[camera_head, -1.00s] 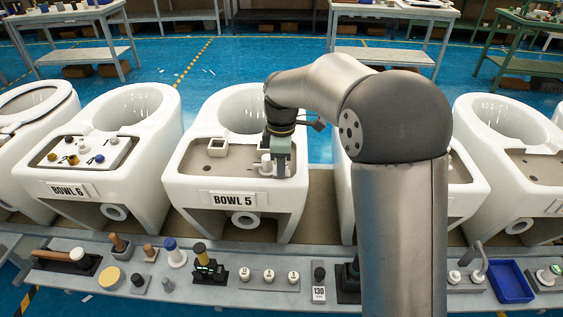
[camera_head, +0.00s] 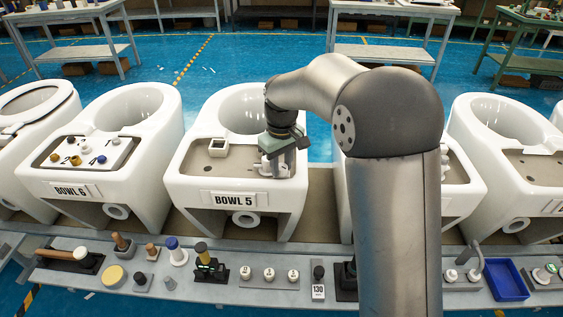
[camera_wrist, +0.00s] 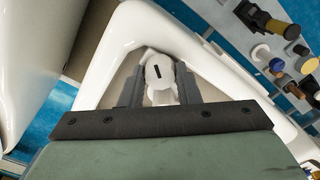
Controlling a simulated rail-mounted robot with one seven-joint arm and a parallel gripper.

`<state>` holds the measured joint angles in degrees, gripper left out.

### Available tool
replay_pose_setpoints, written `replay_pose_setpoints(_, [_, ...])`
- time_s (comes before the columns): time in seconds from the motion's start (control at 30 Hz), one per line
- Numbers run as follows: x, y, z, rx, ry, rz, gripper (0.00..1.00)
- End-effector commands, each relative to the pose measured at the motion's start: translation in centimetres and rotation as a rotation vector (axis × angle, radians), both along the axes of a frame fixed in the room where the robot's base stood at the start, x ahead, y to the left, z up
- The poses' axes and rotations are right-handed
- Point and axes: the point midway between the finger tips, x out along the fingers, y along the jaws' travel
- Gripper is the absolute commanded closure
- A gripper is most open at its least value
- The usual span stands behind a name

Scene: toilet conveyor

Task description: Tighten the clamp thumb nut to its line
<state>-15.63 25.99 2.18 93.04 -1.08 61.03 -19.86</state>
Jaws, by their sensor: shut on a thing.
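In the wrist view the white clamp thumb nut (camera_wrist: 160,72), with a dark line mark on its top, sits between the two dark fingers of my gripper (camera_wrist: 160,92). My gripper is shut on it. In the head view my gripper (camera_head: 276,162) points down at the right side of the recessed deck of the white toilet labelled BOWL 5 (camera_head: 215,182). White clamp parts (camera_head: 266,168) show beside the fingers there. The fingers partly hide the nut, and I cannot make out the line it is turned to.
BOWL 6 (camera_head: 62,172) stands to the left. A grey bench (camera_head: 130,290) in front holds several tools, knobs and a blue tray (camera_head: 507,281).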

Motion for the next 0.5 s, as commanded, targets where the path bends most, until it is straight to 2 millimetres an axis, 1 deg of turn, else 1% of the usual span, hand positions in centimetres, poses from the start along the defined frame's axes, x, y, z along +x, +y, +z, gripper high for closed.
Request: replay_pose_setpoints(0.5, [0.08,0.01,0.21,0.001,-0.003,-0.487,0.93])
